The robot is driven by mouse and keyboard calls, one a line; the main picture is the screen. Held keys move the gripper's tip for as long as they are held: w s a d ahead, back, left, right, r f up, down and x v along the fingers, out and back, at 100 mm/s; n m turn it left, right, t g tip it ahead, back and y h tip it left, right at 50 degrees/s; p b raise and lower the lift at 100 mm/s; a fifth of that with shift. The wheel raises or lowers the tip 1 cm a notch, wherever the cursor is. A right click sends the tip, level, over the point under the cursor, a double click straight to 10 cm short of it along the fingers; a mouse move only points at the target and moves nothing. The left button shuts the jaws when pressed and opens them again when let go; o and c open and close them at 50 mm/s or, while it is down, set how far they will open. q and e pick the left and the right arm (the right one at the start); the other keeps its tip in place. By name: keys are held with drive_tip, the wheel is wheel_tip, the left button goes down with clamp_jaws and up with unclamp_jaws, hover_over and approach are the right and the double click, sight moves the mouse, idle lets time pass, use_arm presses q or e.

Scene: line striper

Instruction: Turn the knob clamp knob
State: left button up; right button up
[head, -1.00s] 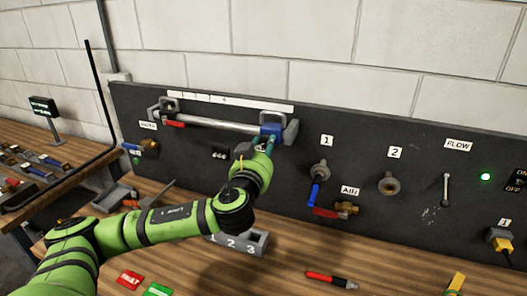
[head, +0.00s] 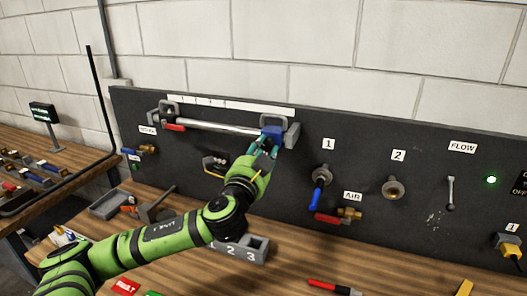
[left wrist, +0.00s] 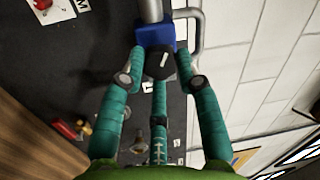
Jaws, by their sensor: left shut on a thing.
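A blue clamp (head: 272,131) sits at the right end of a silver rail (head: 220,127) on the dark panel. In the left wrist view, the blue clamp (left wrist: 154,34) carries a round black knob (left wrist: 158,64) with a white mark on its face. My left gripper (head: 266,143) reaches up to the clamp from below. In the left wrist view, its teal fingers (left wrist: 160,80) are around the knob, shut on it. The knob is mostly hidden by the fingers in the head view. My right gripper is not in view.
A red handle (head: 174,127) is at the rail's left end. Right of the clamp are a blue-handled valve (head: 317,190) and a red-handled AIR valve (head: 335,217). A grey numbered block (head: 255,248) and a red-and-black pen (head: 333,287) lie on the wooden bench.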

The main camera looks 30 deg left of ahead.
use_arm(q)
drive_tip(key=m, duration=0.4)
drive_tip(key=shift+a+r+h+p, duration=0.1)
drive_tip(key=shift+r+h+p, duration=0.15)
drive_tip(key=shift+h+p, duration=0.05)
drive_tip(key=m+p, duration=0.1)
drive_tip(key=m, duration=0.2)
drive_tip(key=shift+t+h, duration=0.3)
drive_tip(key=m+p, duration=0.1)
drive_tip(key=m, duration=0.3)
drive_tip(key=shift+a+r, duration=0.1)
drive_tip(key=shift+m+h+p, duration=0.5)
drive_tip(key=shift+m+p, duration=0.3)
drive_tip(key=shift+m, duration=0.9)
drive_tip(key=o, duration=1.1)
drive_tip(key=shift+o, duration=0.2)
drive_tip(key=shift+w+f, duration=0.1)
drive_tip(key=shift+f, duration=0.15)
